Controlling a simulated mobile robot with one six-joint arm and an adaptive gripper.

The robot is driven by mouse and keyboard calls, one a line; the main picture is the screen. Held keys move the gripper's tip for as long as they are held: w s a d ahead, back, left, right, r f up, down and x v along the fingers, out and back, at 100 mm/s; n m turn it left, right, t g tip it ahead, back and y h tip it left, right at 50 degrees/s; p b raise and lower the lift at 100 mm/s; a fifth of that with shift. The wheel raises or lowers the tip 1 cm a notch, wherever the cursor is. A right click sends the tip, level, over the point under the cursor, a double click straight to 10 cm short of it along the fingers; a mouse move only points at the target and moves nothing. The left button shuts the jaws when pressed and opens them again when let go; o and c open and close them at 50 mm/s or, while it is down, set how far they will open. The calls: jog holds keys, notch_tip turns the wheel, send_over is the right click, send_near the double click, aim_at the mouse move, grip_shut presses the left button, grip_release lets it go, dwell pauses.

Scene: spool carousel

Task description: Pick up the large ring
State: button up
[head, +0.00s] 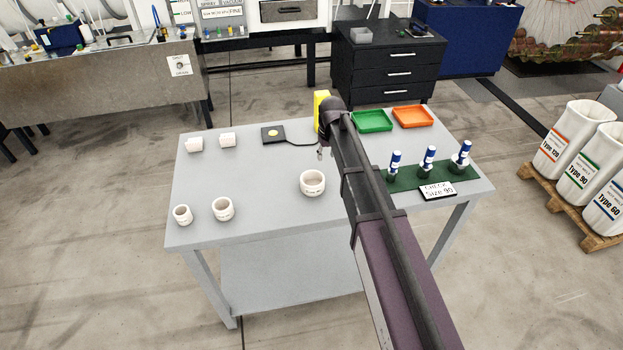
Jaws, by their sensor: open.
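Three white, cup-like rings stand on the grey table. The large ring (312,187) is the biggest and stands near the front middle, left of my arm, with faint dark lettering on its side. A medium ring (222,211) and a small ring (182,217) stand at the front left. My gripper (320,153) shows only as a small dark tip beside my arm, above the table and behind the large ring in the picture. It is open, and nothing shows in it. My arm hides most of it.
A green tray (372,121), an orange tray (413,117) and blue-white upright tools (429,157) on a green mat stand right.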

aim_at(322, 176)
jog(key=shift+w+a, duration=0.15)
jog(key=shift+w, duration=0.05)
dwell(0.3)
jog(key=f+b, duration=0.2)
jog(key=b, duration=0.1)
jog(key=f+b, duration=0.2)
jog(key=f, duration=0.1)
jog(key=f+b, duration=0.3)
jog(key=shift+w+a+f+b, duration=0.25)
jog(key=shift+w+b, duration=0.1)
jog(key=shift+w, duration=0.05)
jog(key=shift+f, duration=0.1)
dwell(0.4)
jog(key=shift+w+a+f+b, duration=0.1)
jog(key=shift+f+b, duration=1.15)
jog(key=shift+b, duration=0.05)
jog(key=shift+w+a+f+b, duration=0.1)
jog(key=shift+f+b, duration=1.15)
jog(key=shift+b, duration=0.05)
grip_shut()
